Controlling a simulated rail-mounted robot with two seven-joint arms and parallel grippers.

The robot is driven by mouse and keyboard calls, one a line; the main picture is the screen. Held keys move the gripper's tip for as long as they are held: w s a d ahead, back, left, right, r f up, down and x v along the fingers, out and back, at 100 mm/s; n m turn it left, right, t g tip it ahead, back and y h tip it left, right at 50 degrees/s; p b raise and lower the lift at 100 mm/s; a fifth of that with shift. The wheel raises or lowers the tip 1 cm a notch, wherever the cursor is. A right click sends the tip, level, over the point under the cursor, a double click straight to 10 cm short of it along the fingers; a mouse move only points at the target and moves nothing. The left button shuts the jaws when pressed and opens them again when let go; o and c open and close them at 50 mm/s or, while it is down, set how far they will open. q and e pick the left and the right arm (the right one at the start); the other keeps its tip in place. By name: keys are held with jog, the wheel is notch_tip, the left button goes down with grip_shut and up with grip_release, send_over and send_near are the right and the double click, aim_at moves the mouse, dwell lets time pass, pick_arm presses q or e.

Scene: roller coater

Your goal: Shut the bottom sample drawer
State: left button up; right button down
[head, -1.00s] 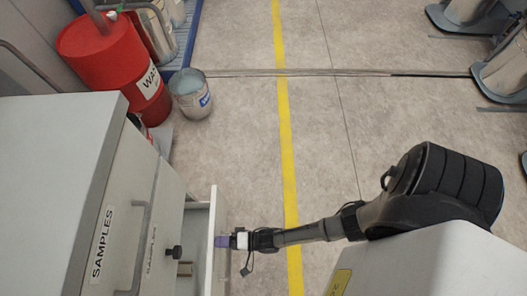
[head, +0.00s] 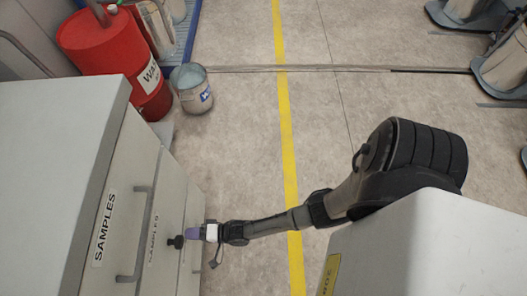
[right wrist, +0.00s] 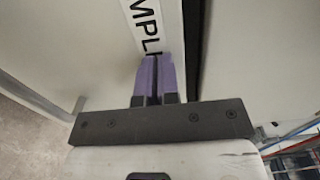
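The grey-white cabinet (head: 55,150) stands at the left of the head view, with drawer fronts labelled SAMPLES. The bottom sample drawer (head: 194,200) is the lowest front; its face now sits close to the cabinet, and its inside is hidden. I cannot tell whether a small gap is left. My right gripper (head: 194,233) is at that front, its purple fingers pointing at it. In the right wrist view the fingers (right wrist: 157,78) are together with nothing between them, at the labelled drawer front (right wrist: 110,65); contact is hard to judge. My left gripper is not in view.
A bar handle (head: 143,235) and a dark knob (head: 176,242) stick out from the cabinet close to the gripper. A red drum (head: 105,60) and a paint bucket (head: 190,88) stand beyond the cabinet.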

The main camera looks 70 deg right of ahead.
jog(key=p+v, duration=0.4)
jog(key=v, duration=1)
jog(key=shift+p, duration=0.35)
jog(key=shift+w, duration=0.1)
